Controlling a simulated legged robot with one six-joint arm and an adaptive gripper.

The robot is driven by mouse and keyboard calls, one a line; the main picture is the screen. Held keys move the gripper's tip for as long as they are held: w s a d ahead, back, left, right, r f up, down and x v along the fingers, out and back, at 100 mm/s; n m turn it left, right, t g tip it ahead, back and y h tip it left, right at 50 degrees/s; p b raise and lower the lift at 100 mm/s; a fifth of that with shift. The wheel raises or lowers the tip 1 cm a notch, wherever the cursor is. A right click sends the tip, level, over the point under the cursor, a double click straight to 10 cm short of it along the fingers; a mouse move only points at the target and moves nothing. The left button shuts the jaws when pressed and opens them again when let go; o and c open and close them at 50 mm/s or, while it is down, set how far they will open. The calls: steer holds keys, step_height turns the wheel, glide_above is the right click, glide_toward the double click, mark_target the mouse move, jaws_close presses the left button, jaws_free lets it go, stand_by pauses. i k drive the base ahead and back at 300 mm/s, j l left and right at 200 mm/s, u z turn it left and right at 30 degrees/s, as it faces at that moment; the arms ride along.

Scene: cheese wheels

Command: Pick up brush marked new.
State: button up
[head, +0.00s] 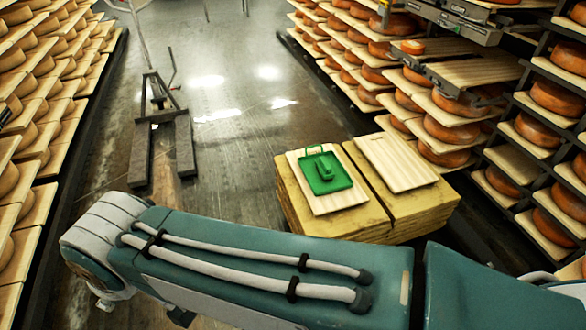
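A green item with a raised loop or handle (322,172), which looks like a brush or a dustpan with a brush on it, lies on a pale wooden board (338,205). A small pale patch shows near its far end, but any marking is too small to read. The board rests on the left part of a yellowish wooden stack (330,228). My teal arm stretches across the front of the head view, on the near side of the stack. My gripper is not in view, so I cannot tell where it is relative to the green item.
A second, bare board (396,163) lies on the stack's right part. Shelves with orange cheese wheels (450,130) stand close on the right, more cheese shelves (30,130) on the left. A dark pallet jack or trolley (165,140) stands on the otherwise open shiny floor.

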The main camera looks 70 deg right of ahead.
mark_target(324, 167)
steer(key=i+j+z, duration=0.15)
steer(key=i, duration=0.45)
steer(key=i+l+z, duration=0.1)
steer(key=i+z, duration=0.15)
steer(key=z, duration=0.15)
steer(key=i+z, duration=0.6)
steer(key=z, duration=0.25)
steer(key=i+z, duration=0.75)
steer(key=i+j+z, duration=0.15)
steer(key=i+z, duration=0.35)
steer(key=z, duration=0.25)
steer(key=i+z, duration=0.15)
steer(key=z, duration=0.25)
steer(key=i+z, duration=0.15)
steer(key=z, duration=0.25)
steer(key=i+j+z, duration=0.1)
steer(key=z, duration=0.3)
steer(key=i+z, duration=0.2)
steer(key=z, duration=0.15)
steer(key=i+j+z, duration=0.15)
steer(key=z, duration=0.15)
